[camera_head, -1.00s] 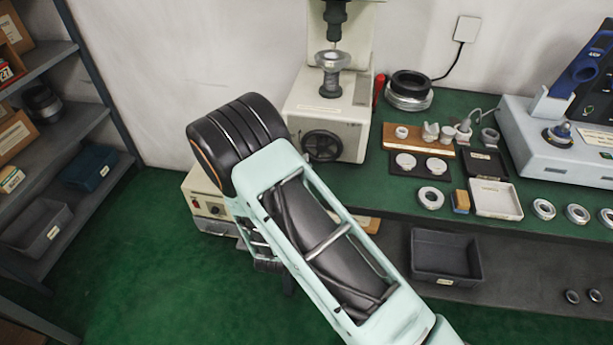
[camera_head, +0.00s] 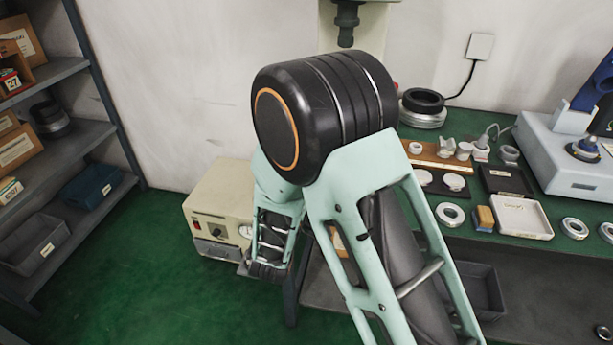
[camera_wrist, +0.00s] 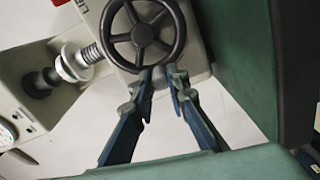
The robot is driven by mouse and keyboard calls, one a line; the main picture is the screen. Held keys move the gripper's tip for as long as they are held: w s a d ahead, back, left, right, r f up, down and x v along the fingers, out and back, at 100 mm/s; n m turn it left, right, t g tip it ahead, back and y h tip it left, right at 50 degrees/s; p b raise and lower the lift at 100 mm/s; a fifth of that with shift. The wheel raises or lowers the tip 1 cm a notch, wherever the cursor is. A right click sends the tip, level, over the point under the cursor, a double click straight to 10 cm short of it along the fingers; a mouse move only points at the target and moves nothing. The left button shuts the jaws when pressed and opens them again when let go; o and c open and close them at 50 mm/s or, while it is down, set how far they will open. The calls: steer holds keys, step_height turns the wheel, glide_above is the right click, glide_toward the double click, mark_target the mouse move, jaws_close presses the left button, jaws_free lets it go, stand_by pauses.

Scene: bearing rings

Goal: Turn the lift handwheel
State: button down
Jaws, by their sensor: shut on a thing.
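The lift handwheel (camera_wrist: 179,37) is a black spoked wheel on the face of a pale machine body in the wrist view. My gripper (camera_wrist: 160,78) has its two blue-grey fingers shut at the wheel's lower rim, on a small grey part there that looks like its handle knob. In the head view my arm hides the wheel, my gripper and most of the machine. Only the machine's upper head (camera_head: 347,18) shows above my arm. The wrist view also shows the machine's threaded spindle (camera_wrist: 90,54) with a white collar, left of the wheel.
A beige control box (camera_head: 222,190) stands left of my arm by the bench. The green bench (camera_head: 480,125) carries rings, trays and a blue-grey instrument (camera_head: 560,150) at right. A shelf rack (camera_head: 85,135) stands at far left. The green floor between is clear.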

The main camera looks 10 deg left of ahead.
steer(key=shift+r, duration=0.15)
steer(key=c, duration=1.9)
jaws_free()
steer(key=s, duration=1.2)
steer(key=shift+a+r, duration=0.1)
steer(key=shift+a, duration=0.1)
